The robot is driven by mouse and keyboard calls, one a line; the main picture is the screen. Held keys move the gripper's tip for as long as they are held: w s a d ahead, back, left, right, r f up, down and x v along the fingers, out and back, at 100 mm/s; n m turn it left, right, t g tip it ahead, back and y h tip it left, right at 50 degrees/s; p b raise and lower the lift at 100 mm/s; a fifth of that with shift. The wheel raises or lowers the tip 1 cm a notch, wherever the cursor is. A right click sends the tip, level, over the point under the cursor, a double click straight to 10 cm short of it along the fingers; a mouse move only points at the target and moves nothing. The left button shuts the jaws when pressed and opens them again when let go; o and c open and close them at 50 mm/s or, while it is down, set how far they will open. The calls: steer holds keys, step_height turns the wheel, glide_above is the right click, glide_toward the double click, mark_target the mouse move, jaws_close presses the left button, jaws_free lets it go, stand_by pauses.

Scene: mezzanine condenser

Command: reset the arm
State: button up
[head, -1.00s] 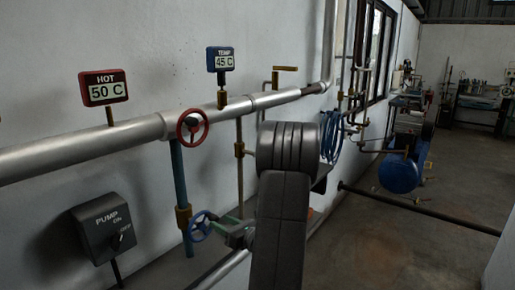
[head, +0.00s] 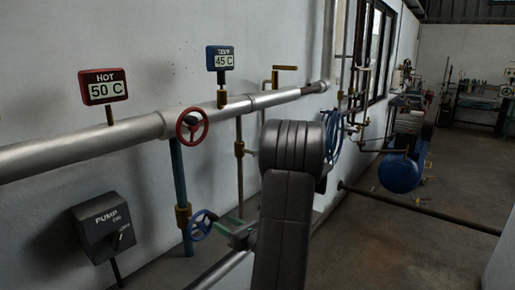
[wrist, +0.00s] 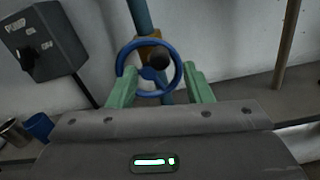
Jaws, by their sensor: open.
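My gripper (wrist: 159,90) is open, with its two green fingers on either side of the lower part of the blue handwheel (wrist: 176,70) in the wrist view. I cannot tell whether the fingers touch the wheel. In the head view the gripper (head: 232,226) shows partly, just right of the blue handwheel (head: 192,229); my dark arm hides the rest. The blue wheel sits on a blue vertical pipe with a brass fitting.
A pump switch box (head: 104,226) is on the wall at left. A red handwheel (head: 192,127) is on the large pipe (head: 75,146) above. Gauges read HOT 50 C (head: 103,87) and TEMP 45 C (head: 220,58). Open floor (head: 375,240) lies at right.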

mark_target(217, 218)
steer(key=p+x, duration=0.1)
steer(key=x, duration=0.4)
steer(key=shift+w+a+r, duration=0.1)
steer(key=shift+w+a, duration=0.05)
steer(key=shift+a, duration=0.1)
steer(key=shift+w+a+n, duration=0.1)
steer(key=shift+a+n, duration=0.1)
steer(key=shift+n, duration=0.1)
steer(key=shift+s+a+r+n, duration=0.1)
steer(key=shift+s+n, duration=0.05)
steer(key=shift+n, duration=0.45)
steer(key=shift+s+a+r+n, duration=0.1)
steer(key=shift+s+n, duration=0.1)
steer(key=shift+n, duration=0.4)
steer(key=n, duration=0.1)
steer(key=s+n, duration=0.1)
steer(key=n, duration=0.1)
steer(key=shift+a+r+n, duration=0.15)
steer(key=shift+a+n, duration=0.15)
steer(key=shift+a, duration=0.1)
steer(key=n, duration=0.1)
steer(key=s+n+p, duration=0.1)
steer(key=n, duration=0.1)
steer(key=a+n, duration=0.1)
steer(key=n, duration=0.1)
steer(key=shift+s+a, duration=0.1)
steer(key=shift+s, duration=0.3)
steer(key=b+v, duration=0.2)
steer(key=v, duration=0.5)
steer(key=shift+n, duration=0.3)
